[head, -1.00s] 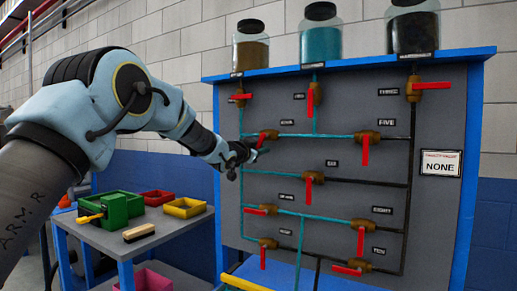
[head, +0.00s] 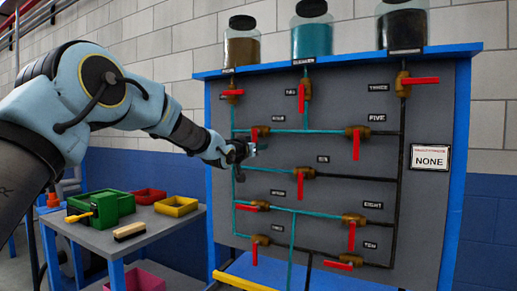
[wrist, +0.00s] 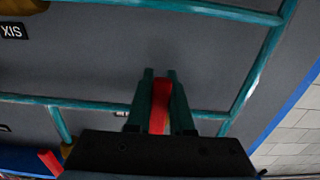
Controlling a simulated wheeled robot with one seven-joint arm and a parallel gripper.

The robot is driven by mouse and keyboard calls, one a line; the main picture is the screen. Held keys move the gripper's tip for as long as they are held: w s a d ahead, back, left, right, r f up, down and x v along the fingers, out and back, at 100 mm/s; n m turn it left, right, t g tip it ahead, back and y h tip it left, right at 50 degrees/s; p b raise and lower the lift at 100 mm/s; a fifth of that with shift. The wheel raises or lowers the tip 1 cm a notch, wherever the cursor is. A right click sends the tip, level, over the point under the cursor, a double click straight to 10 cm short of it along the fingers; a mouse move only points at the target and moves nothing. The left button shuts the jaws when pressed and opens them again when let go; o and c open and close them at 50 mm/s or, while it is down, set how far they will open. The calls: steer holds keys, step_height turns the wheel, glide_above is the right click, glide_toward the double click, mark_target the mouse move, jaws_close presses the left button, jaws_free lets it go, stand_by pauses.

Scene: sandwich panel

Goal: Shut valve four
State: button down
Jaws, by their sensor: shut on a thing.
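Valve four has a brass body (head: 264,131) on a teal horizontal pipe near the panel's left side, under a small label. Its red handle (head: 254,135) points down in the head view, where my gripper (head: 247,151) partly covers this area. In the wrist view my gripper (wrist: 160,100) has its two teal fingers on either side of the red handle (wrist: 160,92), shut on it. The handle stands roughly across the teal pipe (wrist: 100,104). The valve's body is hidden behind the gripper in the wrist view.
Other red-handled valves surround it: valve two (head: 302,92), valve five (head: 356,145), valve six (head: 296,187). Three jars stand on the panel's blue top. A side table (head: 150,241) at left holds a green box (head: 115,206), coloured bins and a brush (head: 130,231).

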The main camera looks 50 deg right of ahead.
steer(key=shift+f, duration=0.1)
steer(key=c, duration=0.8)
jaws_free()
steer(key=b+v, duration=0.3)
steer(key=v, duration=0.8)
steer(key=shift+b, duration=0.35)
